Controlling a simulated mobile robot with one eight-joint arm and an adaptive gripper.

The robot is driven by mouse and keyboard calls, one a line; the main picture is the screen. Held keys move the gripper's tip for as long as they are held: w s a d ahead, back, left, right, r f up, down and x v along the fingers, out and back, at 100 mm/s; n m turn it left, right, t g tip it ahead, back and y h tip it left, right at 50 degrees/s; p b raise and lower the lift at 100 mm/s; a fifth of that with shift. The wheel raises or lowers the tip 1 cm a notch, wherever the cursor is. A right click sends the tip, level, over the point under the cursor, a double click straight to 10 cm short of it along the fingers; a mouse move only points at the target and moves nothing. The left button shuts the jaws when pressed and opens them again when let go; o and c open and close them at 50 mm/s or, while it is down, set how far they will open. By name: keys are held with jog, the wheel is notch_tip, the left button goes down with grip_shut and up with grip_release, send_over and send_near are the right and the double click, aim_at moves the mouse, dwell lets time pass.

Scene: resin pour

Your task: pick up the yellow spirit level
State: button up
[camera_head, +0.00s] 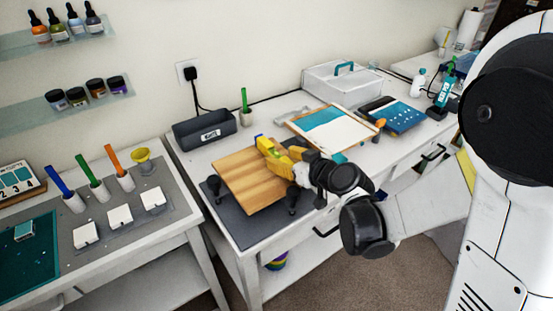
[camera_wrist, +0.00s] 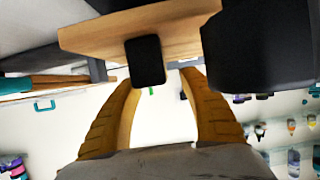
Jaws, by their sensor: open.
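A yellow shape (camera_head: 279,165) on the wooden board (camera_head: 245,172) looks like the spirit level, but it merges with the yellow fingers of my gripper (camera_head: 275,150) in the head view. My gripper reaches in low over the board from the right. In the wrist view my gripper (camera_wrist: 160,78) has its two fingers spread, with a gap between them. The board's edge (camera_wrist: 100,38) and a black block (camera_wrist: 145,60) show beyond the fingertips. I cannot make out the level in the wrist view, and no contact can be told.
The board stands over a dark mat (camera_head: 250,231) with black knobs around it. A grey bin (camera_head: 205,130), a green-handled tool in a cup (camera_head: 246,118) and a framed panel (camera_head: 333,130) stand behind. A side table (camera_head: 115,255) at left holds brushes and white blocks.

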aim_at(277, 152)
jog(key=x, duration=0.2)
jog(key=b+x, duration=0.1)
jog(key=shift+w+a, duration=0.1)
jog(key=shift+w, duration=0.35)
jog(key=shift+r, duration=0.1)
jog(key=shift+c, duration=0.2)
grip_shut()
jog(key=shift+r, duration=0.15)
